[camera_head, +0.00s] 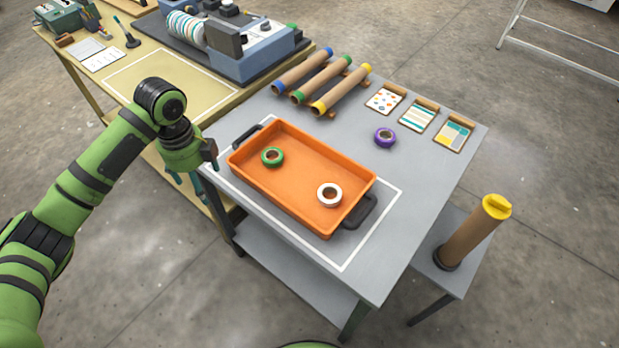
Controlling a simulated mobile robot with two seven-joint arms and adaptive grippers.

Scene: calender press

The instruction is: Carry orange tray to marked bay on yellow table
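The orange tray (290,150) lies flat inside a white outline on the grey table (420,190). It has a dark handle at each end, and holds a green tape roll (272,151) and a white tape roll (329,187). The yellow table (130,62) stands at the upper left with an empty white-outlined bay (165,82). My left gripper (188,182) points down beside the grey table's left edge, apart from the tray's far-left handle (247,136). Its fingers look spread and empty. My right gripper is not in view.
A blue-grey press machine (262,52) stands on the yellow table behind the bay. Several cardboard tubes (340,90), sample cards (416,116) and a purple tape roll (385,137) lie on the grey table. A yellow-capped tube (470,235) stands on a low shelf at right.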

